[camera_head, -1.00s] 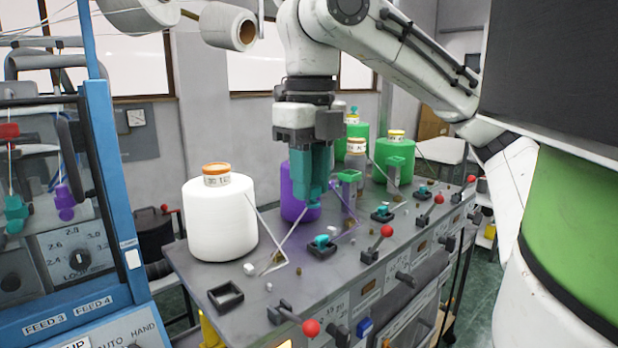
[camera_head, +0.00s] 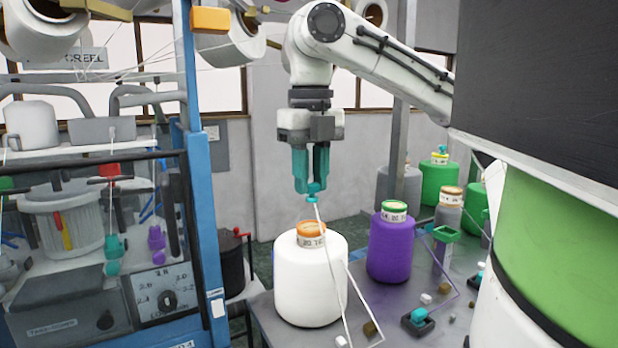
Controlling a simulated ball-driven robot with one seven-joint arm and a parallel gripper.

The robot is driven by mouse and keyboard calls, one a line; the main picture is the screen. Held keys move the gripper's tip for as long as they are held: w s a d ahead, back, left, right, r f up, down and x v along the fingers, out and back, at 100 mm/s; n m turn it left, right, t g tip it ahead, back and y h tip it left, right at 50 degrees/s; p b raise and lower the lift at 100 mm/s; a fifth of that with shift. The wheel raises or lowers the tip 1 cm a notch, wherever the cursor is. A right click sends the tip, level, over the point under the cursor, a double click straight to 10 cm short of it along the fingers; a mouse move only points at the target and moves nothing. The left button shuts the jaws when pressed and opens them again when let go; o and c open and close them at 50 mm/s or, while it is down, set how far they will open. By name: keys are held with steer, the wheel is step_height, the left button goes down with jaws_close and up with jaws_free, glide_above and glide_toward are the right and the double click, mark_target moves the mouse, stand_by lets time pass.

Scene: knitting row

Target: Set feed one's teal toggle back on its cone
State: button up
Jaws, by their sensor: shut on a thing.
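My gripper (camera_head: 312,187) is shut on a small teal toggle (camera_head: 312,198), with a white yarn hanging down from it. The toggle is in the air a little above the orange-ringed top (camera_head: 310,229) of the white cone (camera_head: 309,283), apart from it. The white cone stands upright on the grey table, nearest of the cones. The yarn runs down the right side of the white cone toward the table top. The tips of my fingers partly cover the toggle.
A purple cone (camera_head: 391,248) with a green ring stands right of the white cone. Green cones (camera_head: 438,184) stand behind it. A teal toggle sits in a black holder (camera_head: 417,324) at the front. A blue machine frame (camera_head: 206,215) rises at the left. White bobbins hang above.

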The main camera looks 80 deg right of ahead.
mark_target(311, 191)
steer(key=shift+f, duration=0.2)
steer(key=shift+f+b, duration=1.1)
steer(key=shift+b, duration=0.45)
steer(key=shift+f+b, duration=0.35)
steer(key=shift+b, duration=0.1)
steer(key=shift+f, duration=0.7)
steer(key=shift+s+f, duration=0.1)
steer(key=shift+f, duration=0.3)
steer(key=shift+c, duration=0.2)
steer(key=o, duration=0.9)
steer(key=shift+o, duration=0.2)
steer(key=shift+r, duration=0.1)
